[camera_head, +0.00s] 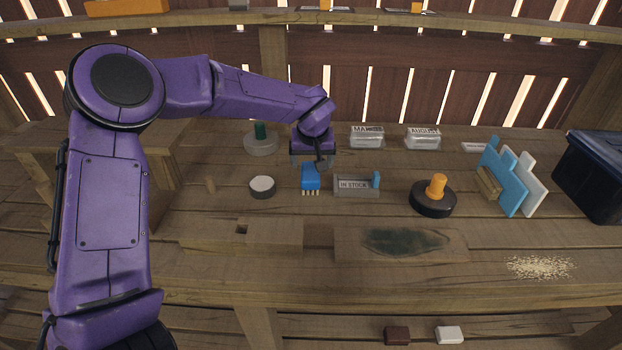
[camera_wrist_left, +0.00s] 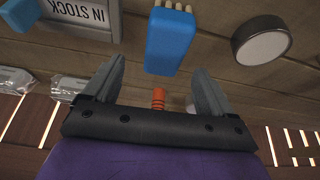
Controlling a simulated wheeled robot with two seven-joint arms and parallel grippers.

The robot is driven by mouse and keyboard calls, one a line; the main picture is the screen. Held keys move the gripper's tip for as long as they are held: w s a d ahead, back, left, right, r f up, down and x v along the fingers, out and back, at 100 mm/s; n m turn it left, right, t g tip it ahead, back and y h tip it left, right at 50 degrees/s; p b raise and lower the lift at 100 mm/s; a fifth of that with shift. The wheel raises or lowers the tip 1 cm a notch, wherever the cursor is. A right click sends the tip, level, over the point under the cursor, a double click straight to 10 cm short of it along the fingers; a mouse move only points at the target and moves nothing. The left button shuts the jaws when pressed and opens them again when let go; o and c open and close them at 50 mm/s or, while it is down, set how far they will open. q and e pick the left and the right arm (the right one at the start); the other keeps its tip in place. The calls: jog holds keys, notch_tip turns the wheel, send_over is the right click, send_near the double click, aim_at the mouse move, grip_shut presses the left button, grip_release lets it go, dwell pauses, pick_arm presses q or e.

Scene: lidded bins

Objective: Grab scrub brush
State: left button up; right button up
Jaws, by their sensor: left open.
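The scrub brush (camera_head: 310,177) is a blue block with pale bristles along its front edge, lying on the wooden bench near the middle. It also shows in the left wrist view (camera_wrist_left: 170,40), at the top centre with its bristles at the upper edge. My left gripper (camera_head: 318,163) is over the far end of the brush. In the left wrist view the two fingers of the left gripper (camera_wrist_left: 159,68) are apart, with nothing held between them. The brush appears just beyond the fingertips. I cannot tell whether they touch it. My right gripper is not in view.
A round white-topped tin (camera_head: 262,187) stands left of the brush, and an "IN STOCK" sign holder (camera_head: 355,186) stands close on its right. Further right are a black disc with an orange knob (camera_head: 435,195), blue and white panels (camera_head: 508,180) and a dark bin (camera_head: 597,175).

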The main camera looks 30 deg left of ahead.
aim_at(310, 171)
pick_arm(q)
jog(key=x, duration=0.4)
jog(key=s+x, duration=0.1)
jog(key=x, duration=0.1)
jog(key=shift+f, duration=0.3)
jog(key=c, duration=1.1)
